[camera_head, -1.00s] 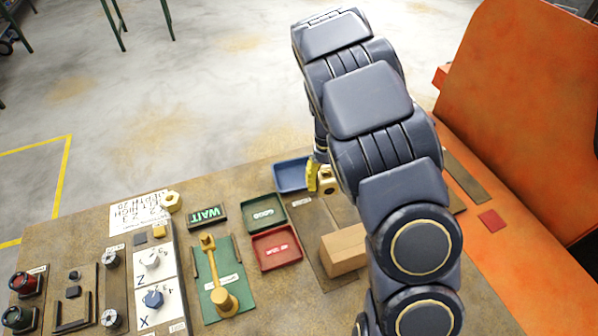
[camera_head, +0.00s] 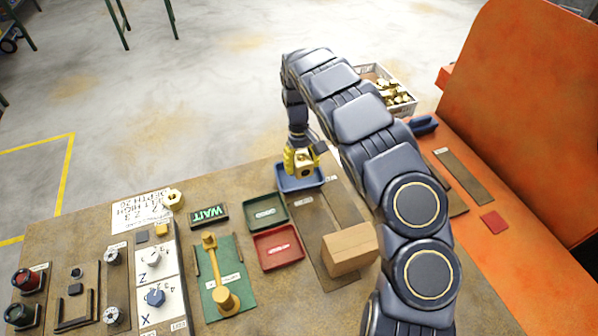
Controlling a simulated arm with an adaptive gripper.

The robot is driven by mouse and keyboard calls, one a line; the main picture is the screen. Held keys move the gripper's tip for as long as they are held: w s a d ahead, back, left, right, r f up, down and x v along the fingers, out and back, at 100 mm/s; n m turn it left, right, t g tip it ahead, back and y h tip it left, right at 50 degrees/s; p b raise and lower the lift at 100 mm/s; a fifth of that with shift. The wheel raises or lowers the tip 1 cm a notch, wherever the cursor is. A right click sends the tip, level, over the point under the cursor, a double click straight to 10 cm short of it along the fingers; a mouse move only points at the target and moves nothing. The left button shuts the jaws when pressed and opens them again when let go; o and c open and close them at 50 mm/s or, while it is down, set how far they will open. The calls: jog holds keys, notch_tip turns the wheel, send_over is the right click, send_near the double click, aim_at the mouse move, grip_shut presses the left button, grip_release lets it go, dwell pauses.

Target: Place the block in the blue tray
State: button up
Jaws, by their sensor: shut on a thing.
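My gripper (camera_head: 301,158) has yellow fingers and is shut on a brass-coloured block (camera_head: 306,167) with a dark hole in its face. The gripper and block are over the blue tray (camera_head: 317,185) at the back of the bench. The block overlaps the tray in this view, and I cannot tell whether it touches the tray floor. Part of the tray is hidden behind the block and fingers.
A green tray (camera_head: 265,213) and a red tray (camera_head: 278,249) lie in front. A cardboard-coloured box (camera_head: 349,250) stands to the right. A lit WAIT sign (camera_head: 208,214) is at left. A crate of brass pieces (camera_head: 396,97) is behind my arm.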

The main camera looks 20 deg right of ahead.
jog(key=shift+w+d+f, duration=0.15)
jog(key=shift+w+f, duration=0.7)
jog(key=shift+f, duration=0.15)
jog(key=shift+w+d+f, duration=0.2)
jog(key=shift+w+f, duration=0.65)
jog(key=shift+f, duration=0.2)
jog(key=shift+w+d+f, duration=0.15)
jog(key=shift+w+f, duration=0.7)
jog(key=shift+f, duration=0.15)
jog(key=shift+w+x, duration=0.15)
jog(key=shift+x, duration=0.55)
jog(key=shift+w+x, duration=0.15)
jog(key=shift+x, duration=0.55)
jog(key=shift+f, duration=0.1)
jog(key=shift+f, duration=0.15)
jog(key=o, duration=0.8)
